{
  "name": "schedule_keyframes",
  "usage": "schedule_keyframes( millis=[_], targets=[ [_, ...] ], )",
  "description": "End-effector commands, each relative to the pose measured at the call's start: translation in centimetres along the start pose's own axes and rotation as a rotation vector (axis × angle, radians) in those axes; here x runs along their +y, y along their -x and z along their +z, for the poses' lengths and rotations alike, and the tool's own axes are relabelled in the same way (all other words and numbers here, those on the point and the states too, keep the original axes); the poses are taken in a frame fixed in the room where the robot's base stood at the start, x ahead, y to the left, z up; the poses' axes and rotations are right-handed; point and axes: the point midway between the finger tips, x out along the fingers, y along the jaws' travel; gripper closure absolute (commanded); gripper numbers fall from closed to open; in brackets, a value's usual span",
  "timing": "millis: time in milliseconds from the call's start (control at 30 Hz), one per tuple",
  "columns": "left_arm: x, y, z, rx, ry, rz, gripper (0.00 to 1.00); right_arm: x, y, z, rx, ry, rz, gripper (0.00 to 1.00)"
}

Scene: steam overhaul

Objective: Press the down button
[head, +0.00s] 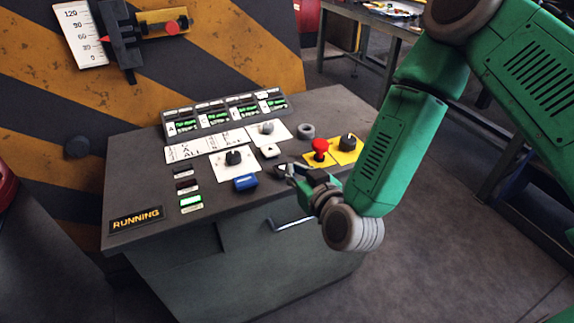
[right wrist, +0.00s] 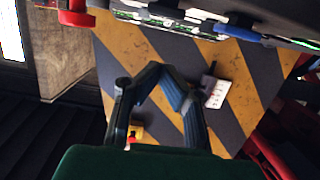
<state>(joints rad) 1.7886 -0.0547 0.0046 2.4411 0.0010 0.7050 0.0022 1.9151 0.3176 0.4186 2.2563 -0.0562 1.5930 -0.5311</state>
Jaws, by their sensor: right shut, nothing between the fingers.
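The grey control console (head: 130,170) carries the buttons. A blue block-shaped button (head: 245,182) sits near its front edge; a blue part also shows at the top of the right wrist view (right wrist: 238,32). A small white button with a dark mark (head: 269,151) sits behind it. I cannot read which control is marked down. My right gripper (head: 283,170) is shut and empty over the console's front part, right of the blue button and left of the red mushroom button (head: 320,146). Its closed fingers also show in the right wrist view (right wrist: 160,72). My left gripper is out of view.
A black knob (head: 234,157) on a white plate and a yellow plate with a black knob (head: 347,143) flank the buttons. A lit RUNNING sign (head: 136,219) is at the left corner. A metal handle (head: 290,224) juts from the front. A striped wall (head: 220,60) stands behind.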

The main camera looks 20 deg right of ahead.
Motion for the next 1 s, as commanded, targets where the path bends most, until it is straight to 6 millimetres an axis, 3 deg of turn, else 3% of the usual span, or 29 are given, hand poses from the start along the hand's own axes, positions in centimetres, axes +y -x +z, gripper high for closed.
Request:
schedule_keyframes(
  millis=[100, 300, 1000],
  targets=[
    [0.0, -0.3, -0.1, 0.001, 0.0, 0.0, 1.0, 0.0, 2.0, 0.0, 0.001, 0.0, -0.001, 1.0],
    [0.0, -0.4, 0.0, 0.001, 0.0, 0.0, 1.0, 0.0, 3.6, -0.2, 0.005, 0.0, -0.001, 1.0],
    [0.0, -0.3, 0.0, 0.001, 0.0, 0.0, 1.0, 0.0, 3.7, -0.3, 0.007, -0.001, 0.0, 1.0]
  ],
)
